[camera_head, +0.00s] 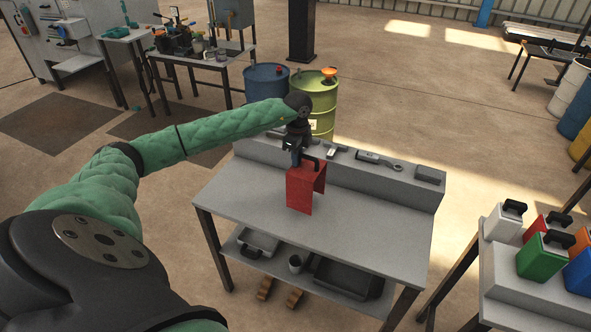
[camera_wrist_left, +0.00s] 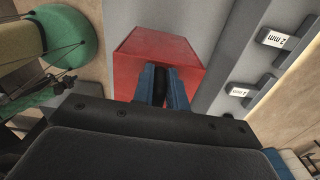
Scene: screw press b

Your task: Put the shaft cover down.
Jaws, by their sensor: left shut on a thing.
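The red shaft cover (camera_head: 302,190) is an upright box-like shell at the grey workbench (camera_head: 370,233). It stands at or just above the bench top, in front of the raised back ledge; I cannot tell whether it touches. My left gripper (camera_head: 298,163) is above it, shut on its dark handle at the top. In the left wrist view the cover (camera_wrist_left: 150,50) lies beyond my left gripper (camera_wrist_left: 161,88), whose blue fingers close around the black handle. The fingers hide part of the cover's top. My right gripper is not in view.
Tools, including a wrench (camera_head: 380,160), lie on the raised ledge (camera_head: 410,185). The bench top right of the cover is clear. A lower shelf holds trays and a cup (camera_head: 295,263). Another table at the right carries coloured boxes with handles (camera_head: 543,256). Barrels (camera_head: 316,95) stand behind.

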